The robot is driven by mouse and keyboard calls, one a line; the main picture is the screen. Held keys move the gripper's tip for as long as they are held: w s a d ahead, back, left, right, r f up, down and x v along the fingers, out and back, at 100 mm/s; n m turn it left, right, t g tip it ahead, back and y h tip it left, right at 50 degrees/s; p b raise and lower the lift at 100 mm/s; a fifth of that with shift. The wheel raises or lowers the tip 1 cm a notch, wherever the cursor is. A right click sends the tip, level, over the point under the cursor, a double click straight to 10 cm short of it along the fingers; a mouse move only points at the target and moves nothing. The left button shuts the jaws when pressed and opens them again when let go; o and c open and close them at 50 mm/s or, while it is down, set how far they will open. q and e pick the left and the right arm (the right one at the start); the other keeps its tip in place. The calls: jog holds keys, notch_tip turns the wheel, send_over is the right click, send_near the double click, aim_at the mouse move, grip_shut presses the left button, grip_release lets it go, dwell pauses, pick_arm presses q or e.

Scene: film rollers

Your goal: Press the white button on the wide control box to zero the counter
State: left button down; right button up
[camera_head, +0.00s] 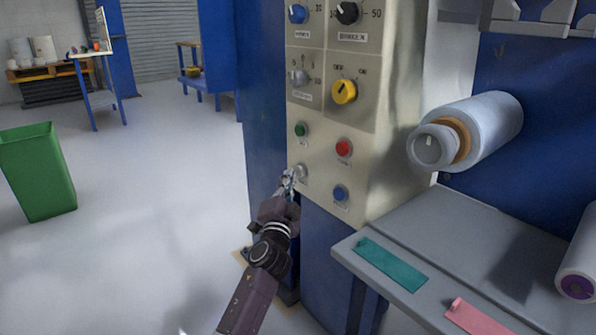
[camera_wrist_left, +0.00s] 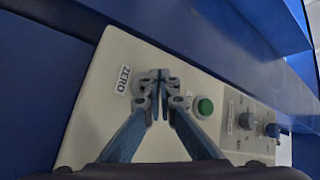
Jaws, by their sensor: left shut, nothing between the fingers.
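The wide control box (camera_head: 389,140) is a cream metal panel on a blue machine, with knobs above and buttons below. The white button (camera_head: 301,171) is at its lower left, below the green button (camera_head: 300,130). My left gripper (camera_head: 289,175) is shut and empty, its tips at or just in front of the white button. In the left wrist view, the shut fingertips (camera_wrist_left: 160,80) cover most of the button beside the ZERO label (camera_wrist_left: 123,80); whether they touch it, I cannot tell. The green button also shows there (camera_wrist_left: 204,107). My right gripper is not in view.
A red button (camera_head: 344,148), a blue button (camera_head: 341,193) and a yellow knob (camera_head: 344,91) are close by on the panel. A grey shelf (camera_head: 440,232) and a film roller (camera_head: 480,125) stick out at right. A green bin (camera_head: 38,170) stands left; the floor between is clear.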

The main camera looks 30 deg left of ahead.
pick_arm(q)
jog(key=shift+s+a, duration=0.1)
jog(key=shift+s, duration=0.05)
jog(key=s, duration=0.1)
jog(key=s+a+p, duration=0.1)
jog(key=s, duration=0.1)
jog(key=s+a+p, duration=0.1)
jog(key=shift+s, duration=0.35)
dwell(0.9)
